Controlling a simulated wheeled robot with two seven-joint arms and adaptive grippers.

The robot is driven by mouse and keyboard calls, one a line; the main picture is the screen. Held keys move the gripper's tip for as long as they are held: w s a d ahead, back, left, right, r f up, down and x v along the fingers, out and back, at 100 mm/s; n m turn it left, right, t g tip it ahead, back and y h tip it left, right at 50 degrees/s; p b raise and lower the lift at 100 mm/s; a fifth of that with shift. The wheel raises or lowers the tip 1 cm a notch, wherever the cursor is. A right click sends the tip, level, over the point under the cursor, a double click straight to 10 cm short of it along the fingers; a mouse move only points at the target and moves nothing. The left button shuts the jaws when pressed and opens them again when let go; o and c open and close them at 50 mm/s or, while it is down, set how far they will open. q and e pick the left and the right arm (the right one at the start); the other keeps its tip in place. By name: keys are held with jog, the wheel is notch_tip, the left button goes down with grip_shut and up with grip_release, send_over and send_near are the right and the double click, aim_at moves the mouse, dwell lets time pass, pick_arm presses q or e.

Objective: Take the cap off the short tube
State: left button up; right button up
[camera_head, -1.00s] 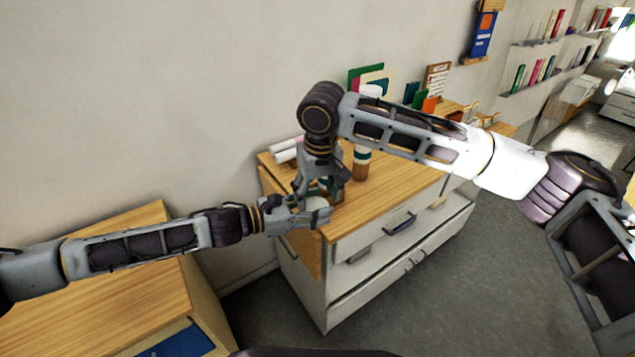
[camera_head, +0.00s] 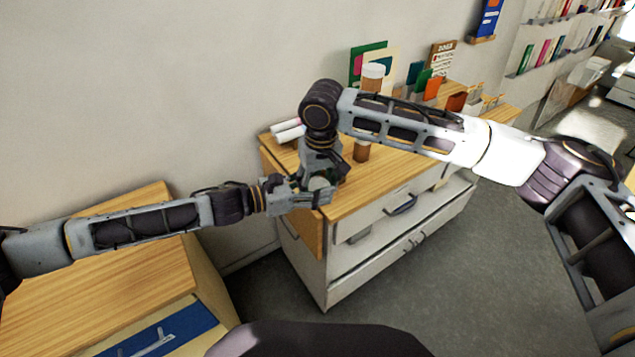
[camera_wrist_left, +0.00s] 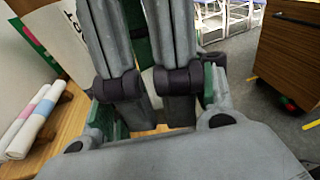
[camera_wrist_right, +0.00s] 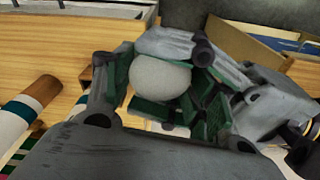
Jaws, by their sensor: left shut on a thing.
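A pale round cap (camera_wrist_right: 160,76) shows in the right wrist view between the fingers of my right gripper (camera_wrist_right: 165,98). It also shows small in the head view (camera_head: 319,183), and the short tube's body under it is hidden by the grippers. My right gripper (camera_head: 322,178) reaches down around the cap from above, with its fingers apart. My left gripper (camera_head: 305,196) comes in level from the left and is shut at the same spot, low beside the cap. In the left wrist view its fingers (camera_wrist_left: 155,45) are close together, and what they hold is mostly hidden.
A tall brown tube with a white cap (camera_head: 373,71) stands behind my right forearm. White paper rolls (camera_head: 287,132) lie at the back left of the wooden cabinet top (camera_head: 385,187). Cards and a calendar (camera_head: 442,58) stand behind. A separate wooden table (camera_head: 95,275) is at lower left.

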pick_arm(q)
jog(key=o, duration=1.2)
jog(key=shift+a, duration=0.15)
jog(key=v, duration=1.1)
jog(key=shift+s+a, duration=0.2)
jog(key=shift+a, duration=0.1)
